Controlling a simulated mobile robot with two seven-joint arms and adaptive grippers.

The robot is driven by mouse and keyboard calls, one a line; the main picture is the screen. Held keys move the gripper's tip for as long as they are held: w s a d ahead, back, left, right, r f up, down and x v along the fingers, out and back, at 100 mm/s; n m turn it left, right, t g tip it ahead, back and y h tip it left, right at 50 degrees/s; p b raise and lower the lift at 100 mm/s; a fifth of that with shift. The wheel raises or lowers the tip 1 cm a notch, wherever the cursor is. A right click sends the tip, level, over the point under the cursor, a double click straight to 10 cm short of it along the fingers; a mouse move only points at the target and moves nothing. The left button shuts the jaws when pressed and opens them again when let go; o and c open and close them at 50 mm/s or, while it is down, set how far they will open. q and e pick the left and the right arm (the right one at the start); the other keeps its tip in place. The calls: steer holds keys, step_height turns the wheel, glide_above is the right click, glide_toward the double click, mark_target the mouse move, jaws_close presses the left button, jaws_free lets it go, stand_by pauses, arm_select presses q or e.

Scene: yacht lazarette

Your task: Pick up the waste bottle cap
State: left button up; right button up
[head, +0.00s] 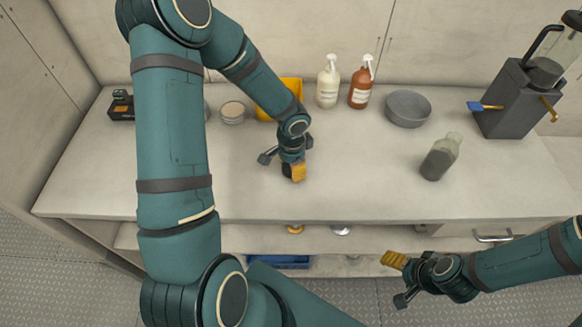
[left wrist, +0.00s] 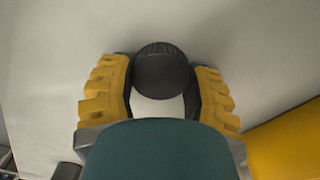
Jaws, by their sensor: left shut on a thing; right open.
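The waste bottle cap is a round black disc with a ribbed edge; it shows in the left wrist view (left wrist: 163,72) between the yellow finger pads. My left gripper (head: 294,172) is shut on the cap, low over the middle of the counter; it also shows in the left wrist view (left wrist: 163,95). In the head view the cap is hidden by the gripper. A translucent bottle with dark contents (head: 440,157) stands on the counter to the right, with no black cap visible on its top. My right gripper (head: 398,280) is open and empty in front of the counter.
A yellow bin (head: 279,98) stands behind my left gripper. A round container (head: 232,112) is at left. The counter's front middle (head: 350,190) is clear.

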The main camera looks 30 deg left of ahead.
arm_select(q)
step_height(320, 180, up, 10)
steer(key=shift+p, duration=1.05)
